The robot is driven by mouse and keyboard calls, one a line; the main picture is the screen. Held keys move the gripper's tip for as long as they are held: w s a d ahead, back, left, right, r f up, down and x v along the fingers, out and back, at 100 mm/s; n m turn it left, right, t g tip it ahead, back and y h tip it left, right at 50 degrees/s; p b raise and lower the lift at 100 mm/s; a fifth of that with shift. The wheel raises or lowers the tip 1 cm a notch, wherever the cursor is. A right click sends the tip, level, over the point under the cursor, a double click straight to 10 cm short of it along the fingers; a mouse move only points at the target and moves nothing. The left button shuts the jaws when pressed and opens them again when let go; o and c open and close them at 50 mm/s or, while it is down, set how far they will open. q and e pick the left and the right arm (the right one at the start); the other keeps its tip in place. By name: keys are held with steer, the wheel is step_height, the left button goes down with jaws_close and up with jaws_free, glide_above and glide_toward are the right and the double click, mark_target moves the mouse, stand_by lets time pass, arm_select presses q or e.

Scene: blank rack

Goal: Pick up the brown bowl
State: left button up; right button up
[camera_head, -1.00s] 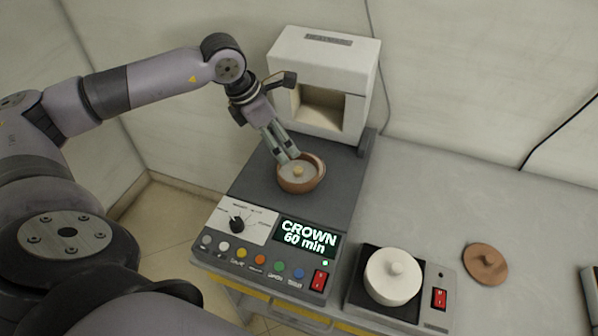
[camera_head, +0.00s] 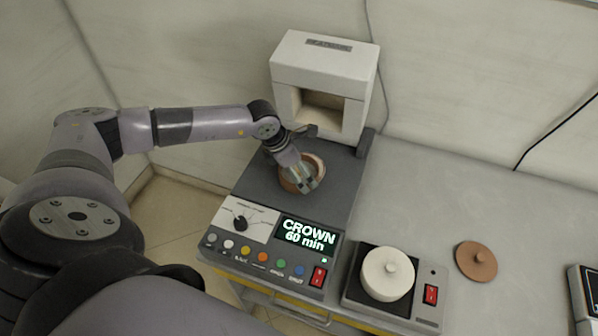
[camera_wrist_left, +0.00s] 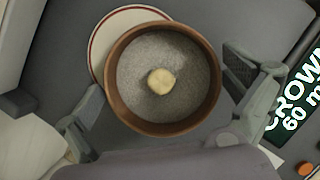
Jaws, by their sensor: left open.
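The brown bowl (camera_head: 284,184) sits on the dark grey top of the furnace unit, in front of its white chamber. In the left wrist view the bowl (camera_wrist_left: 164,128) holds grey granular material with a small pale lump (camera_wrist_left: 161,81) in the middle. My left gripper (camera_head: 304,186) is over the bowl and hides part of it in the head view. In the wrist view the left gripper (camera_wrist_left: 162,85) is open, with one finger on each side of the bowl; whether they touch it cannot be told. My right gripper is not in view.
A white disc with a reddish ring (camera_wrist_left: 103,45) shows partly under the bowl. The white furnace chamber (camera_head: 321,85) stands close behind. The control panel (camera_head: 268,243) is in front.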

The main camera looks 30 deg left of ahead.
arm_select(q)
steer(key=shift+c, duration=0.2)
steer(key=c, duration=1.1)
steer(key=shift+c, duration=0.3)
